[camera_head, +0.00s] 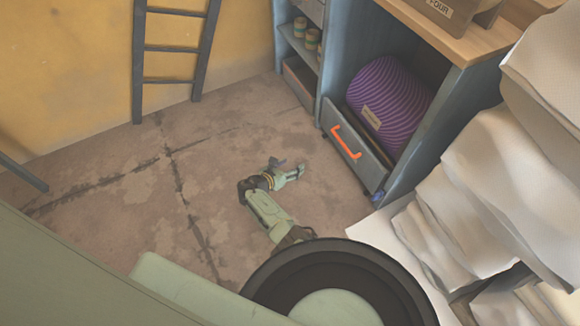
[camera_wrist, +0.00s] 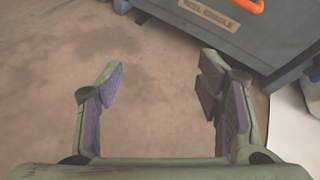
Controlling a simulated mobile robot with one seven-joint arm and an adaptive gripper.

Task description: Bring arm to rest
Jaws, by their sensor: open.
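My gripper (camera_head: 287,170) is over the bare floor in the head view, at the end of my pale green arm. In the wrist view my gripper (camera_wrist: 158,88) shows its two fingers with purple-grey pads wide apart. Nothing is between them, only floor beyond. My gripper is apart from the drawer with the orange handle, which lies to its right in the head view. My forearm reaches back toward the bottom of the picture, where my large dark round joint hides part of the floor.
A grey drawer (camera_head: 362,164) with an orange handle (camera_head: 345,143) sits in a blue cabinet, under a purple ribbed bundle (camera_head: 388,98). White sacks (camera_head: 490,185) are piled at right. A ladder (camera_head: 172,49) leans on the yellow wall. The floor (camera_head: 110,180) at left is clear.

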